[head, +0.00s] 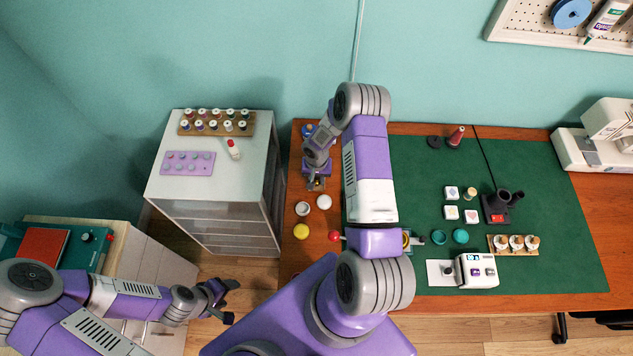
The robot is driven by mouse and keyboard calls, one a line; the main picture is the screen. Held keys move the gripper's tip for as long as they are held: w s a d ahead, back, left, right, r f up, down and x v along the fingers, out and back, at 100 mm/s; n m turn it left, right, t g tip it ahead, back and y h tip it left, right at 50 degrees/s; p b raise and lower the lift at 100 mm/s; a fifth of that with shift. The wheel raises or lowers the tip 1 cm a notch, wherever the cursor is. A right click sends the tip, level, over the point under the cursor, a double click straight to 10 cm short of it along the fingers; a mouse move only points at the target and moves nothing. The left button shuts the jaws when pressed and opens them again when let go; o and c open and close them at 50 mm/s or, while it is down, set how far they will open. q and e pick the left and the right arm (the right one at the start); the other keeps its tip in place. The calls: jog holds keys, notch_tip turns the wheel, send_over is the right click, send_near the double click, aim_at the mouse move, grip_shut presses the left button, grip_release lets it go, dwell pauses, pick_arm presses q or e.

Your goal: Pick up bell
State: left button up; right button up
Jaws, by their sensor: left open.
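I cannot pick out a bell for sure. Small round items lie at the left end of the wooden table: a white ring-like one (302,208), a white round one (323,202), a yellow disc (301,231) and a red knob (334,236). My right gripper (316,186) points down at the table's back left, behind these items. Its fingers are too small to read, and what is under it is partly hidden. My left gripper (233,301) is open and empty, low at the left, over the floor in front of the white drawer cabinet.
The green mat (540,220) holds white tiles (451,192), a black and red device (500,205), teal rings (460,236), a jar rack (515,243) and a white machine (477,270). A sewing machine (600,140) stands right. The white cabinet (220,170) carries spools. My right arm hides part of the table.

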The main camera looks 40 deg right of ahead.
jog(key=shift+s+f, duration=0.1)
jog(key=shift+f, duration=0.25)
jog(key=shift+c, duration=0.3)
grip_shut()
jog(key=shift+r, duration=0.1)
